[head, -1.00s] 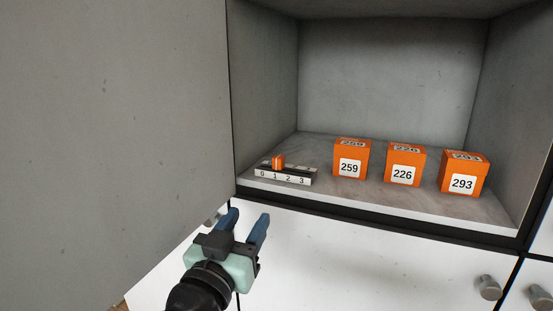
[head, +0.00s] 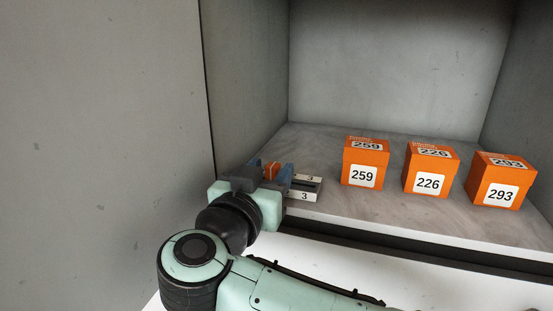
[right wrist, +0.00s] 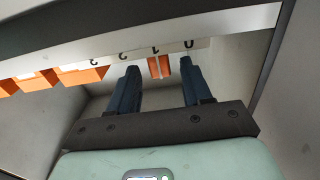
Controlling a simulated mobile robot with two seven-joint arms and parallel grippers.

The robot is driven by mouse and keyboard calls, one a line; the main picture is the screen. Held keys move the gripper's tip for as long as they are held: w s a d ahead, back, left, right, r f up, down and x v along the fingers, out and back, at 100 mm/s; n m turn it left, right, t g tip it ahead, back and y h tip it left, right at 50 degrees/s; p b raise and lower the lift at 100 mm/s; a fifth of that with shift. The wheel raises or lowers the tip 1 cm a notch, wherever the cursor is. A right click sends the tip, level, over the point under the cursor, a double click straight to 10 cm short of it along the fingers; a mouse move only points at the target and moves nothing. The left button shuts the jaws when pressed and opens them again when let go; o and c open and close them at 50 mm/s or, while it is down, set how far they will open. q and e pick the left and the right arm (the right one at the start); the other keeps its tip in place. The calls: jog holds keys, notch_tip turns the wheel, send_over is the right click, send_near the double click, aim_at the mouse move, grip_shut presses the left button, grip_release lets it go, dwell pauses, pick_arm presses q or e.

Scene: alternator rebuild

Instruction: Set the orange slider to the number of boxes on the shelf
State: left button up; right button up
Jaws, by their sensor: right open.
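The orange slider (head: 271,171) sits on a small white scale block (head: 303,196) on the shelf's left side. In the right wrist view the slider (right wrist: 160,67) is beside the number 1. My right gripper (head: 270,168) is open, with its blue fingers on either side of the slider. The right wrist view shows a gap to each finger. Three orange boxes stand in a row on the shelf: box 259 (head: 362,177), box 226 (head: 428,184) and box 293 (head: 493,194). My left gripper is out of view.
The grey shelf floor (head: 325,145) is bare behind the boxes. A grey side wall (head: 245,90) rises close to the left of the scale. A large grey panel (head: 95,130) fills the left of the head view.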

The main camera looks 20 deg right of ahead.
aim_at(314, 181)
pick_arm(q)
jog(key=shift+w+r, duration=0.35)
pick_arm(e)
jog(key=shift+x, duration=2.25)
grip_shut()
jog(key=s+d, duration=0.2)
jog(key=d, duration=0.1)
jog(key=s+d, duration=0.1)
jog(key=d, duration=0.1)
jog(key=shift+s+d+b, duration=0.1)
jog(key=shift+s+b, duration=0.2)
jog(key=shift+b, duration=0.1)
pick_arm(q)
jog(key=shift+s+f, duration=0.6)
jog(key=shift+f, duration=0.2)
pick_arm(e)
jog(key=shift+c, duration=1.1)
grip_release()
jog(key=shift+o, duration=1.1)
jog(key=shift+d, duration=0.1)
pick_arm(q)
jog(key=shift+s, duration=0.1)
pick_arm(e)
jog(key=shift+s, duration=0.1)
